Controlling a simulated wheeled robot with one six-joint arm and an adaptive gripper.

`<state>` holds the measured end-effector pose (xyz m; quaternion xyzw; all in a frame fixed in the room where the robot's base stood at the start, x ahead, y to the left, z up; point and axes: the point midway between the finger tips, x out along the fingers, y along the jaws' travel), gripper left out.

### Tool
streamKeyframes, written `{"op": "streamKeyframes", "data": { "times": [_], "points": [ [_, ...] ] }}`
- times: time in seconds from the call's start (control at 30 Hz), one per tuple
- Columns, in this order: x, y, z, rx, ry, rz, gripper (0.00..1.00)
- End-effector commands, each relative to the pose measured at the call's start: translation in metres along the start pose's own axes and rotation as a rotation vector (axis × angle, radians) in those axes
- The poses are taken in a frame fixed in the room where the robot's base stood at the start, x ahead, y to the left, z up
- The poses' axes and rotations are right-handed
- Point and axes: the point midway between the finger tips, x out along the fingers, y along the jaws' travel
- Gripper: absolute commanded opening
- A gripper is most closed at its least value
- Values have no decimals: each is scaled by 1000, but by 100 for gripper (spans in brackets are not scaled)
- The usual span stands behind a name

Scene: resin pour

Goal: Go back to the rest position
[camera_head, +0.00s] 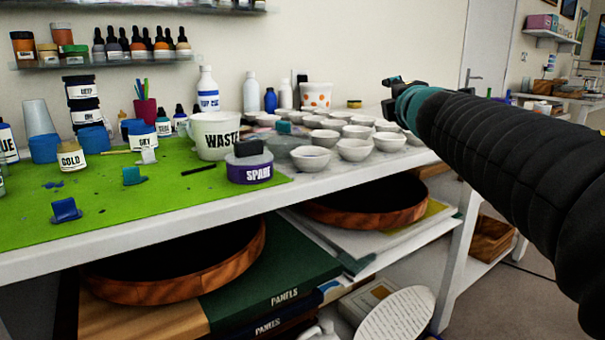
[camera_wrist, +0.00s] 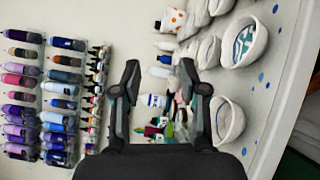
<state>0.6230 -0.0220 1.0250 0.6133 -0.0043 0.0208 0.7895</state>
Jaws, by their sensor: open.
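My arm reaches in from the right in the head view, and my gripper (camera_head: 403,84) is held up above the right end of the worktable, clear of the white bowls (camera_head: 354,149). In the wrist view my gripper (camera_wrist: 161,85) shows two spread dark fingers with nothing between them. The wrist view is turned on its side, with bowls (camera_wrist: 228,120) along its right part and bottles behind the fingers. The fingertips are small and partly unclear in the head view.
A green mat (camera_head: 100,190) with jars, clips and a WASTE tub (camera_head: 212,137) covers the table's left part. A purple SPARE tin (camera_head: 249,168) stands by the front edge. Wall shelves (camera_head: 105,62) hold bottles. Round wooden trays (camera_head: 180,278) lie below. Floor is open at right.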

Motion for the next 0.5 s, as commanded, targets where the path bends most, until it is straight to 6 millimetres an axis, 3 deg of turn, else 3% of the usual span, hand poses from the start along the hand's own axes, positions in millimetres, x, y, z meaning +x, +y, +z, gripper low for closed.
{"op": "streamKeyframes", "data": {
  "times": [0.1,0.23,0.37,0.5],
  "points": [
    [-24,-50,23,311,-166,-116,43],
    [-65,-117,33,639,-349,-268,43],
    [-117,-184,23,929,-520,-435,43],
    [-178,-245,-6,1182,-678,-620,43]
  ]
}}
